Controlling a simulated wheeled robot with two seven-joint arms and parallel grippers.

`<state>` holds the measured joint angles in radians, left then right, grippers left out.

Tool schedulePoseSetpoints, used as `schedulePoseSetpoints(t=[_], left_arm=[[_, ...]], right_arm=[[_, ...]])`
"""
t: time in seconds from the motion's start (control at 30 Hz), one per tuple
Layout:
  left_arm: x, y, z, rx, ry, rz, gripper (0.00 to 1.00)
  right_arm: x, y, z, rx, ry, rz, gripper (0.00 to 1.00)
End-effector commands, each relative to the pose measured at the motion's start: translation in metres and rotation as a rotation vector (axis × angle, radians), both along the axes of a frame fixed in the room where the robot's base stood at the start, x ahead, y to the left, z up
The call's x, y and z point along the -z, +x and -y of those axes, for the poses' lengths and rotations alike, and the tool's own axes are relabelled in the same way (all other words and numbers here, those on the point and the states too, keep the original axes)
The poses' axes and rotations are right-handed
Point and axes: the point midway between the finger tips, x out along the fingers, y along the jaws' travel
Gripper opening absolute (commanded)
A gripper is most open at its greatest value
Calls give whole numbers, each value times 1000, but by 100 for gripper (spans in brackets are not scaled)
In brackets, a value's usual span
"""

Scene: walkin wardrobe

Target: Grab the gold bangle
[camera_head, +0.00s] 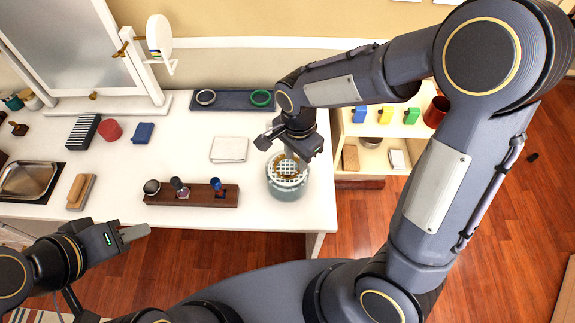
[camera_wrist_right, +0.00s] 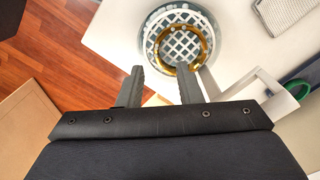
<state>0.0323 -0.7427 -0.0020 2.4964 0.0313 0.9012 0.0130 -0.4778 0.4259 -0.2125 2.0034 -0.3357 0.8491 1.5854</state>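The gold bangle (camera_wrist_right: 168,67) lies on the white lattice top of a round grey-green jar (camera_head: 288,188). In the head view the bangle (camera_head: 287,177) is partly hidden by my right gripper (camera_head: 283,151), which is above the jar. In the right wrist view my right gripper (camera_wrist_right: 160,72) is open, its two fingers apart. The tip of its right-hand finger overlaps the bangle's near edge; I cannot tell whether they touch. My left gripper (camera_head: 134,233) is off the table's front edge at lower left, holding nothing visible; its finger gap is unclear.
A dark wooden stand (camera_head: 205,193) with watches is left of the jar. A folded white cloth (camera_head: 229,150) lies behind. A blue-grey tray (camera_head: 233,98) holds a silver and a green bangle. A shelf unit (camera_head: 378,128) stands to the right. White tabletop around the cloth is clear.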

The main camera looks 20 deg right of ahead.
Motion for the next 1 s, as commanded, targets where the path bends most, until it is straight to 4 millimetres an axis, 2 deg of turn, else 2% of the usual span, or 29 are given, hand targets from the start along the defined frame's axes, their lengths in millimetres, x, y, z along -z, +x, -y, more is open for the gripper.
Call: schedulePoseSetpoints(t=[0.3,0.6,0.87,1.0], left_arm=[[-5,0,0,0,0,0,36],[-5,0,0,0,0,0,36],[-5,0,0,0,0,0,36],[-5,0,0,0,0,0,36]], right_arm=[[44,-4,4,0,-1,-3,32],[49,-3,4,-1,1,0,32],[49,-3,4,-1,1,0,0],[49,-3,4,-1,1,0,0]])
